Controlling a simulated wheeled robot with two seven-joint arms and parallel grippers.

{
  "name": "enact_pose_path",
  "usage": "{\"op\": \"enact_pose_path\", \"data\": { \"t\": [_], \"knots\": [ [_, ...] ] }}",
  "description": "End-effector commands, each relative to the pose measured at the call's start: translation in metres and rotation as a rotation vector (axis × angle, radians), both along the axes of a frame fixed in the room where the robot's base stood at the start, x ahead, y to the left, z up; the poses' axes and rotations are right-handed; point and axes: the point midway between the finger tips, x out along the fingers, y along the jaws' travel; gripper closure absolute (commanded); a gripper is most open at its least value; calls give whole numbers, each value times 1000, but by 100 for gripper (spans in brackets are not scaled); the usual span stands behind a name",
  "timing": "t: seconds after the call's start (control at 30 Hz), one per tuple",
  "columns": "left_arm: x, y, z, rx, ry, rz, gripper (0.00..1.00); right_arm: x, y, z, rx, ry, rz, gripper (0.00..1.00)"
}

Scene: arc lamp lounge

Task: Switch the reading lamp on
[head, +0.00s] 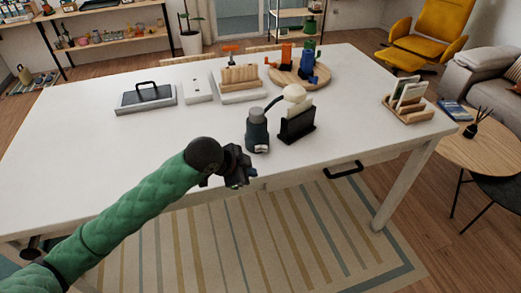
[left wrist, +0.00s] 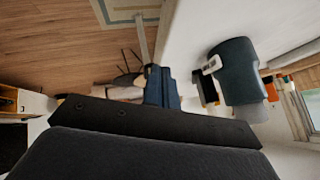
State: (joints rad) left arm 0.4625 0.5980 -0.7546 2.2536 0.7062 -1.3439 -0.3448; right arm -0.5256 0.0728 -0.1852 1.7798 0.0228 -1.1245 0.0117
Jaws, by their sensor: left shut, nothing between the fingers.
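The reading lamp has a dark grey cylindrical base (head: 257,133) near the front edge of the white table, with a thin curved neck and a cream shade (head: 294,93). In the left wrist view the lamp base (left wrist: 241,75) is on the right, with a small pale switch-like part (left wrist: 211,65) on its side. I cannot tell whether the lamp is lit. My left gripper (head: 238,178) is shut and empty, in front of and slightly left of the base, apart from it. Its fingertips (left wrist: 161,86) show in the wrist view. My right gripper is not in view.
A black upright holder (head: 297,126) stands right beside the lamp. Behind are a wooden rack (head: 240,77), a round wooden tray (head: 300,77) with coloured items, and a grey case with a black handle (head: 146,99). The left part of the white table (head: 80,140) is clear.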

Motion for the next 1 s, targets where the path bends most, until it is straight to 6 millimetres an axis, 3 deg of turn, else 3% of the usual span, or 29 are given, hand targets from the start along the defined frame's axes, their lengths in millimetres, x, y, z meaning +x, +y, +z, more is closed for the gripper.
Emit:
{"op": "enact_pose_path", "data": {
  "t": [0.53,1.0],
  "knots": [
    [28,22,54,125,-69,-169,100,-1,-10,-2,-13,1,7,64],
    [31,26,61,144,-74,-194,100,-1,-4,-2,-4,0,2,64]
  ]
}}
